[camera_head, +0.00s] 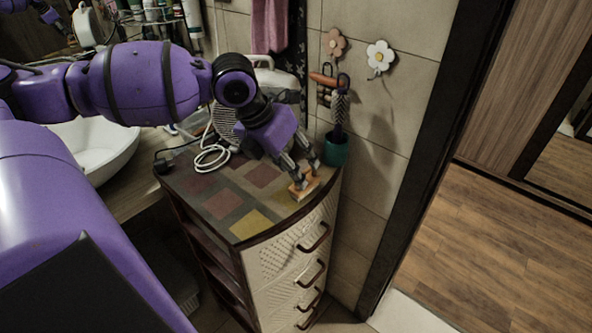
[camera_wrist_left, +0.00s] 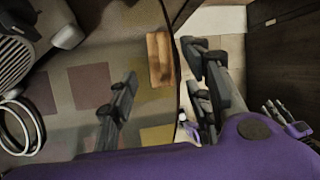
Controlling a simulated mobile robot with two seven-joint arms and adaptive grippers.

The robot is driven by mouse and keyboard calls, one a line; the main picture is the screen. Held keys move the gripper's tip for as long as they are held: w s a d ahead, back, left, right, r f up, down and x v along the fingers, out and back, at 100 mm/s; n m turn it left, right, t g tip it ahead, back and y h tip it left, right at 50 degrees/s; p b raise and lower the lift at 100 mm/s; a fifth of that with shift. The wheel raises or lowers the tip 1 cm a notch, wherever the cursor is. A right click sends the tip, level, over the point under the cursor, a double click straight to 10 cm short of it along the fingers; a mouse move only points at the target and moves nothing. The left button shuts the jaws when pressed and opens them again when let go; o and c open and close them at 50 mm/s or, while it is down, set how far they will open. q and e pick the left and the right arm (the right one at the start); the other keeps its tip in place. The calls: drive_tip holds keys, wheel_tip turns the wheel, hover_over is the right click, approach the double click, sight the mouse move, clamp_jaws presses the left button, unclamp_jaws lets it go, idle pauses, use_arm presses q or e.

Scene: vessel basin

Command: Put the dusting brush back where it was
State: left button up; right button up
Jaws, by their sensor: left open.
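A small light-brown wooden piece, which looks like the dusting brush (camera_head: 305,185), lies on the cabinet top near its front right edge; its bristles are hard to make out. It also shows in the left wrist view (camera_wrist_left: 161,60). My left gripper (camera_head: 302,178) is open, pointing down just over it. In the left wrist view the left fingers (camera_wrist_left: 162,92) stand apart on either side of the wooden piece's line, with nothing clearly held. My right gripper (camera_wrist_left: 274,108) appears small at the right of the left wrist view; its opening is unclear.
The drawer cabinet (camera_head: 215,205) has a patchwork top. A green cup (camera_head: 336,152) holding a bristled brush (camera_head: 340,108) stands at its back right corner. A white cable (camera_head: 211,158) and an appliance lie at the back left. Flower hooks (camera_head: 380,56) are on the wall.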

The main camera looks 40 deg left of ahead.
use_arm(q)
drive_tip(key=p+v, duration=0.2)
drive_tip(key=v, duration=0.6)
drive_tip(key=shift+r+p, duration=0.2)
drive_tip(key=shift+p, duration=0.2)
use_arm(e)
drive_tip(key=r, duration=0.1)
drive_tip(key=a+r, duration=0.1)
drive_tip(key=r, duration=0.1)
drive_tip(key=shift+w, duration=0.15)
use_arm(q)
drive_tip(key=shift+s, duration=0.1)
use_arm(e)
drive_tip(key=shift+w+a, duration=0.1)
drive_tip(key=shift+w, duration=0.2)
